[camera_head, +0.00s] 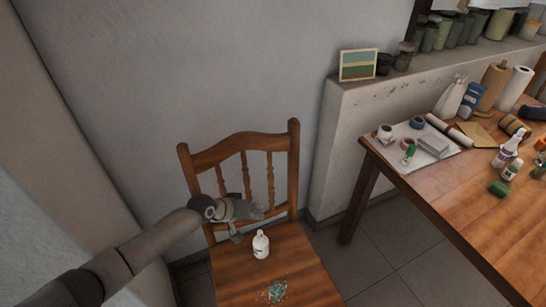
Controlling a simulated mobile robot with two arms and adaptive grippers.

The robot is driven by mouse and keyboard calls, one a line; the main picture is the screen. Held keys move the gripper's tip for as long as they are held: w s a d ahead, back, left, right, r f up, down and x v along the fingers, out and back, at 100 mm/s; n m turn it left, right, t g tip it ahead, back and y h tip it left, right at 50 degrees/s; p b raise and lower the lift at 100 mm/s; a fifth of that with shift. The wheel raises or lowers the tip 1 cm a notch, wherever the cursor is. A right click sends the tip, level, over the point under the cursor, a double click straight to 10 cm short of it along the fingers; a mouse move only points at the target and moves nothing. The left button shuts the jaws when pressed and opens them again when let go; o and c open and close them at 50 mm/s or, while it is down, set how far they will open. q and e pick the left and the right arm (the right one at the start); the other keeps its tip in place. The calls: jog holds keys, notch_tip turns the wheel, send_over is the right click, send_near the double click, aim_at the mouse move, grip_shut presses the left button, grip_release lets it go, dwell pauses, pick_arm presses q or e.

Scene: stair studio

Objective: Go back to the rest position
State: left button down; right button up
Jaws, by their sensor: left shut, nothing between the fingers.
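My left arm comes in from the lower left. My left gripper (258,212) is shut and empty. It is in front of the backrest of the wooden chair (236,152) and above the chair's seat. A white bottle (261,245) stands upright on the seat, just below and apart from the gripper. My right gripper is not in view.
A greenish spill or patch (277,291) lies on the seat's front part. A wooden table (450,205) at the right holds a tray (442,156), a spray bottle (507,150) and several other items. A ledge (440,65) with jars runs behind it. Tiled floor (375,262) between chair and table is clear.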

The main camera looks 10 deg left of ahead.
pick_arm(q)
jog(key=s+d+r+m+g, duration=0.15)
jog(key=s+d, duration=0.25)
jog(key=s, duration=0.5)
jog(key=s+d+m+g, duration=0.1)
jog(key=s+d+m, duration=0.15)
jog(key=s, duration=0.55)
jog(key=s+a+r+n+y, duration=0.1)
jog(key=s+a+r+y, duration=0.2)
jog(key=s+a, duration=0.45)
jog(key=s+a+r+n+y, duration=0.1)
jog(key=s+a+r+y, duration=0.2)
jog(key=s+a, duration=0.45)
notch_tip(320, 180, down, 26)
jog(key=s+g, duration=0.2)
jog(key=s+a+f+g, duration=0.1)
jog(key=s+a+f, duration=0.1)
jog(key=s+f, duration=1.4)
jog(key=shift+s+a+f+m+y, duration=0.15)
jog(key=shift+s+f+m+y, duration=0.15)
jog(key=shift+s+f, duration=0.1)
